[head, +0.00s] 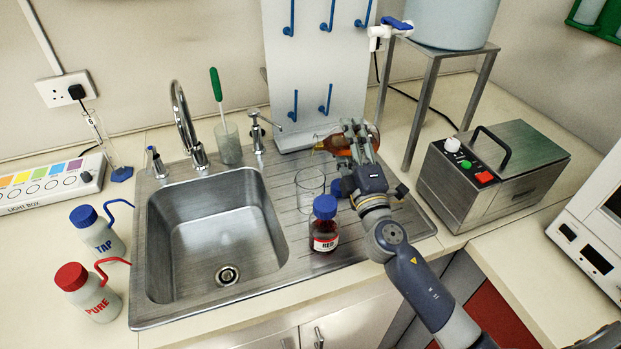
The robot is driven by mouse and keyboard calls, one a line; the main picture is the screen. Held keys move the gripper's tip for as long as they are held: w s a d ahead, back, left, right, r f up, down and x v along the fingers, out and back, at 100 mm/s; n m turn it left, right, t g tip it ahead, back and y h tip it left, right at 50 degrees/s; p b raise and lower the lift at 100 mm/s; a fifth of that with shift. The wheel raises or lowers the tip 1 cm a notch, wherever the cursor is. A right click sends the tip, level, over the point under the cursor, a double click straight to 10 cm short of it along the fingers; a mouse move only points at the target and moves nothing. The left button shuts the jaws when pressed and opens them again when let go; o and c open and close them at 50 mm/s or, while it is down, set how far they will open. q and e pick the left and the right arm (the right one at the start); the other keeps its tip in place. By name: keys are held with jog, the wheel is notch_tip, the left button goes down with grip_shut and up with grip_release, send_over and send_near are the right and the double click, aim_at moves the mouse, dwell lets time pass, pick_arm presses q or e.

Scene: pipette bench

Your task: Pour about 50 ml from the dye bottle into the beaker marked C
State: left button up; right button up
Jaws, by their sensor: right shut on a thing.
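My right gripper (358,145) is shut on an amber glass bottle (336,144) and holds it above the right side of the drainboard. The bottle is tilted, with its narrower end toward the left; the fingers hide much of it, and no label on it can be read. A clear glass beaker (310,190) stands upright on the drainboard, below and to the left of the held bottle. I cannot make out a letter on the beaker or any liquid in it. A bottle marked RED (325,240), with red contents and a blue cap, stands in front. My left gripper is not in view.
A blue object (342,187), partly hidden, lies by the beaker and my wrist. The sink (215,230) is left of the drainboard. TAP (103,238) and PURE (95,302) wash bottles stand farther left. A metal box (490,180) and stand (425,100) are at right.

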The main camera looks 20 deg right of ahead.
jog(key=shift+d, duration=0.2)
jog(key=shift+d+f+n, duration=0.3)
jog(key=shift+d, duration=0.1)
jog(key=shift+b, duration=0.3)
jog(key=shift+f+n+y+b, duration=0.4)
jog(key=shift+f+n+b, duration=0.1)
jog(key=shift+f+b, duration=0.25)
dwell(0.9)
